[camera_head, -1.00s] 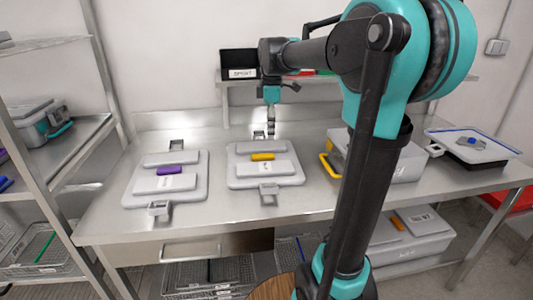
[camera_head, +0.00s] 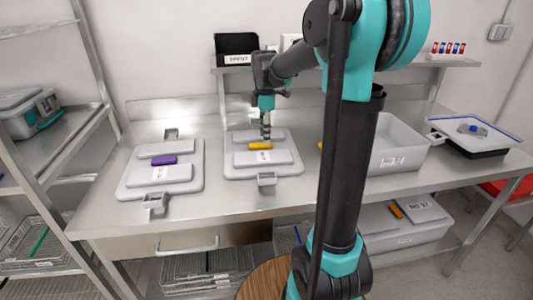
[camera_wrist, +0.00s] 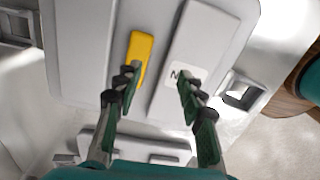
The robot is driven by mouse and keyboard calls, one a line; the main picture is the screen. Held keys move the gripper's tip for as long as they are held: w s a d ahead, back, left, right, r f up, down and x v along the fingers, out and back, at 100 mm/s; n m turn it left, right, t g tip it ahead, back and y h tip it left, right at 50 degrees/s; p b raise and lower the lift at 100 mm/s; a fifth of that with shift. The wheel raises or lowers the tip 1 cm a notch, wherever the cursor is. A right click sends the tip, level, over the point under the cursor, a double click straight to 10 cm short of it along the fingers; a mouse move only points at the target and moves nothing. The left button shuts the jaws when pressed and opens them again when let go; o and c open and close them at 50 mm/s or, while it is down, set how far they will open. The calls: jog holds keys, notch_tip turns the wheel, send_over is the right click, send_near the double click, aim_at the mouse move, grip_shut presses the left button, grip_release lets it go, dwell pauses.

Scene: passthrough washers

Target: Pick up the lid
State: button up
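A grey lid with a yellow handle (camera_head: 260,146) lies on the steel table in the head view; its flat grey plate (camera_head: 235,170) has a raised block with a white label. The lid also fills much of the wrist view (camera_wrist: 75,60), with the yellow handle (camera_wrist: 140,58) near the fingertips. My gripper (camera_head: 265,136) is above the lid, at the yellow handle. In the wrist view my gripper (camera_wrist: 157,85) is open, its left fingertips close to or over the handle and its right fingertips over the labelled block. Contact cannot be told.
A similar grey lid with a purple handle (camera_head: 164,160) lies to the left. A grey bin (camera_head: 405,143) and a blue-rimmed tray (camera_head: 490,138) stand to the right. A shelf with a black box (camera_head: 237,47) is behind. The table's front strip is mostly clear.

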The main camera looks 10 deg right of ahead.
aim_at(267, 146)
jog(key=f, duration=0.4)
jog(key=shift+s+d+f, duration=0.2)
jog(key=shift+s+d, duration=0.05)
jog(key=shift+f, duration=0.6)
jog(key=shift+c, duration=0.3)
jog(key=shift+w, duration=0.1)
grip_shut()
jog(key=shift+r, duration=0.1)
